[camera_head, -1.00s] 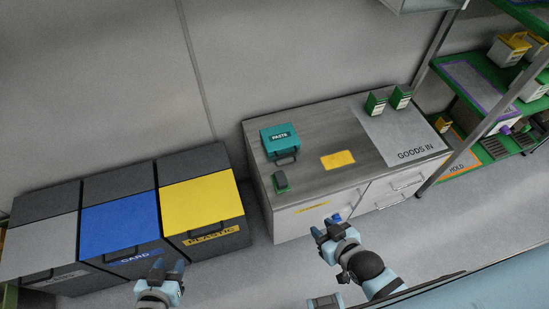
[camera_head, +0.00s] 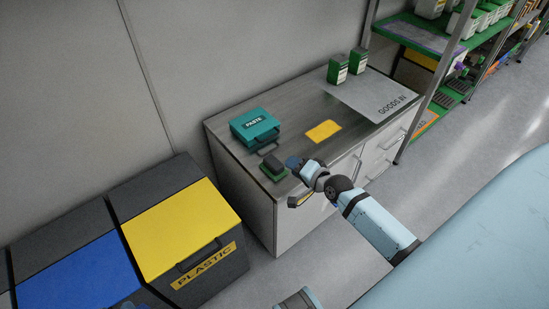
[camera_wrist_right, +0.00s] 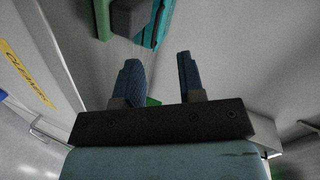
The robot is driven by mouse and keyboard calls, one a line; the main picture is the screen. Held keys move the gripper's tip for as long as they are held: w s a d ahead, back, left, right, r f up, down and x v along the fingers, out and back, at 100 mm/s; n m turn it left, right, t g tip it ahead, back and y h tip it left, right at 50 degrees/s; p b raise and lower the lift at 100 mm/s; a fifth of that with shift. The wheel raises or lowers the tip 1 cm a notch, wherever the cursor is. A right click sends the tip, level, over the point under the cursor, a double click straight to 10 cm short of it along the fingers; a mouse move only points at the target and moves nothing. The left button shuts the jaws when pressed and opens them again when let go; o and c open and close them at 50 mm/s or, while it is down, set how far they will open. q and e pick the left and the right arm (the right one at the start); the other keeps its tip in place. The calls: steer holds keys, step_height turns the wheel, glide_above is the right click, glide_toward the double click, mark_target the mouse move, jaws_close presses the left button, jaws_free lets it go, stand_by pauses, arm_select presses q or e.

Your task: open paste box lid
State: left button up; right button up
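The teal paste box (camera_head: 255,128) stands on the grey-topped cabinet near its back left corner, lid down, handle toward the front. Part of it shows at the top of the wrist view (camera_wrist_right: 163,22). My right gripper (camera_head: 292,162) is over the cabinet's front edge, in front of and to the right of the box, apart from it. In the wrist view its two fingers (camera_wrist_right: 158,78) are spread with nothing held between them. Only a small, dark bit of my left gripper (camera_head: 130,301) shows at the bottom edge, so its fingers cannot be judged.
A small black and green block (camera_head: 273,168) sits in front of the box, close to my right gripper. A yellow card (camera_head: 323,131) lies to the right. Two green and white containers (camera_head: 338,69) stand behind the goods-in mat (camera_head: 375,97). The yellow-lidded plastic bin (camera_head: 178,229) is left.

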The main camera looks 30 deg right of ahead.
steer(key=w+d+f+m+b, duration=0.1)
steer(key=w+d+m+b, duration=0.1)
steer(key=w+d+f+m+t+b, duration=0.1)
steer(key=w+d+f+m+b, duration=0.1)
steer(key=shift+w+d+f+h+b, duration=0.2)
steer(key=shift+d+h+b, duration=0.1)
steer(key=shift+d+b, duration=0.1)
steer(key=shift+w+d+m+b, duration=0.3)
steer(key=shift+w+d+m, duration=0.1)
steer(key=shift+m, duration=0.1)
steer(key=b+x, duration=0.3)
steer(key=x, duration=0.8)
steer(key=shift+w+r+b, duration=0.1)
steer(key=shift+w+b, duration=0.2)
steer(key=shift+w, duration=0.15)
arm_select(q)
steer(key=shift+w+d+r+t+h, duration=0.1)
steer(key=shift+d+r+t+h, duration=0.7)
steer(key=shift+r+t+h, duration=0.25)
steer(key=shift+w+d+r+t+h, duration=0.1)
steer(key=shift+d+r+t+h, duration=0.8)
steer(key=shift+r+t, duration=0.25)
arm_select(e)
steer(key=shift+w, duration=0.8)
arm_select(q)
steer(key=shift+a, duration=0.1)
arm_select(e)
jaws_close()
